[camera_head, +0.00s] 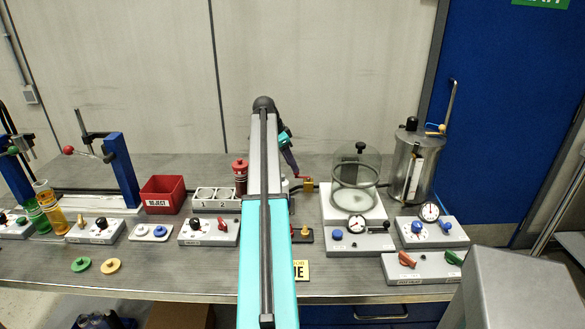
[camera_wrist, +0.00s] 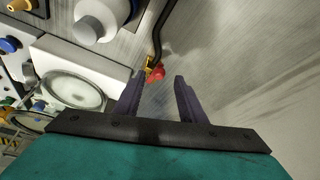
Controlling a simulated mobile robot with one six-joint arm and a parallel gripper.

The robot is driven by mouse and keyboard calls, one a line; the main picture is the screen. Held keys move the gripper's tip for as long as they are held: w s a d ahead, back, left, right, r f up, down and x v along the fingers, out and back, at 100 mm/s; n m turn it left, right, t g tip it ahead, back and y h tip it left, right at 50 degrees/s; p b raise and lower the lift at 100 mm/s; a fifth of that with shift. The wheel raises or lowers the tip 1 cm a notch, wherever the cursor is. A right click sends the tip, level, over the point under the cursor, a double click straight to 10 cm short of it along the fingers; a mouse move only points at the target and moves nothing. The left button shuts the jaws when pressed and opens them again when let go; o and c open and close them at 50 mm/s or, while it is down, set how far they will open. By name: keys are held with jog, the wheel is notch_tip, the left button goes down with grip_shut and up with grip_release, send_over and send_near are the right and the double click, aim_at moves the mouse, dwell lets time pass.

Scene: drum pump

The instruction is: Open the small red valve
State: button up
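The small red valve handle (camera_wrist: 156,73) shows in the wrist view, on a yellow brass fitting (camera_wrist: 149,62) beside a black hose. My gripper (camera_wrist: 160,79) is open, with its two dark purple fingers spread and nothing held between them. The red handle appears between the fingertips, nearer the left finger; whether it touches is not clear. In the head view my gripper (camera_head: 294,171) points down behind my arm, close to a brass fitting (camera_head: 308,185). The red handle cannot be clearly made out there.
A glass bell jar (camera_head: 355,170) on a white base stands right of the gripper, with a steel drum (camera_head: 412,165) farther right. A red canister (camera_head: 240,176) and a red reject bin (camera_head: 162,194) stand left. Control boxes line the front of the bench.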

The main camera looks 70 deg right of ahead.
jog(key=b+v, duration=0.1)
jog(key=v, duration=1)
jog(key=shift+b, duration=0.3)
jog(key=shift+d, duration=0.1)
